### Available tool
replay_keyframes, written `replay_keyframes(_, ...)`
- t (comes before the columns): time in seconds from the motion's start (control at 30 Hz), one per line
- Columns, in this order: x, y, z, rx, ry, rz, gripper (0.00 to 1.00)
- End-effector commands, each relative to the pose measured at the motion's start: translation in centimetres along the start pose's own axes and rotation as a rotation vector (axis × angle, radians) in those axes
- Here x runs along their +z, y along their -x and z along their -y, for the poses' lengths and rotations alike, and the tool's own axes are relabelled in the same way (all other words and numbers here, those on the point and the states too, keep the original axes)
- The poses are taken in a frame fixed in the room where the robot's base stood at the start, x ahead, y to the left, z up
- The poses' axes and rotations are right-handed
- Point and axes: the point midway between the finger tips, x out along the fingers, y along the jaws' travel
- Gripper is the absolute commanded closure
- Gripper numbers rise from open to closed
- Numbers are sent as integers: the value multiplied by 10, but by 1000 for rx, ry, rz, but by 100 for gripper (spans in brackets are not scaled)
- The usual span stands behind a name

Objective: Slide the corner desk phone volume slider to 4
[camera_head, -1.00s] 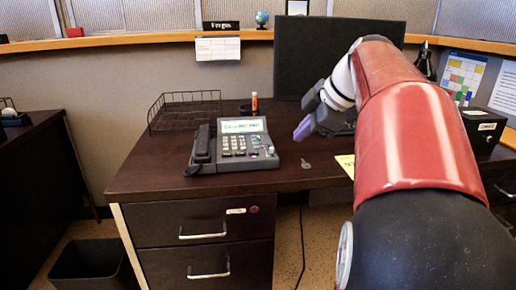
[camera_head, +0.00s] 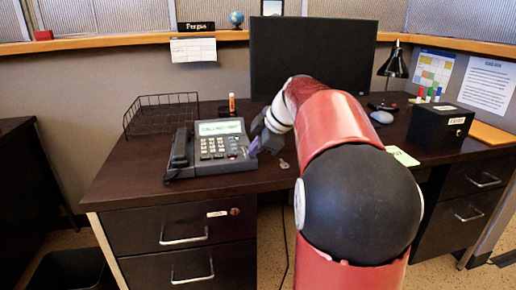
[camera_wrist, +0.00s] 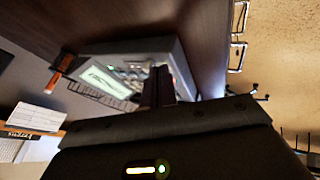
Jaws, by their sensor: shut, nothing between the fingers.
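The desk phone (camera_head: 212,148) stands on the dark corner desk, its handset on the left side, a lit screen at the top and a keypad below it. My gripper (camera_head: 252,149) is at the phone's right edge, with its purple-tinted fingertips close to the phone. In the wrist view the phone (camera_wrist: 130,62) lies just beyond my shut fingers (camera_wrist: 158,85), which overlap its side. The fingers hold nothing. The volume slider cannot be made out; the fingers may hide it. I cannot tell whether they touch the phone.
A monitor (camera_head: 313,60) stands behind my arm. A small key-like item (camera_head: 284,164) lies right of the phone.

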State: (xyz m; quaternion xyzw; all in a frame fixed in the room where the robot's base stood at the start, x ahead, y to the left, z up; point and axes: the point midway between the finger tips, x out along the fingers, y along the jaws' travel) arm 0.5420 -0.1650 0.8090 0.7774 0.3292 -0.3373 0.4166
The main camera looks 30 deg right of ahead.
Motion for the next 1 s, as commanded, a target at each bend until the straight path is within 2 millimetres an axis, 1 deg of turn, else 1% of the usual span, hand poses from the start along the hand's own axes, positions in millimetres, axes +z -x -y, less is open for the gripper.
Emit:
replay_keyframes(0.33,0,-2,-2,-1,0,0,100)
replay_keyframes(0.5,0,-11,-21,-2,-1,-1,100)
replay_keyframes(0.6,0,-15,-27,-1,-1,-1,100)
replay_keyframes(1.0,-2,-16,-25,0,1,0,100)
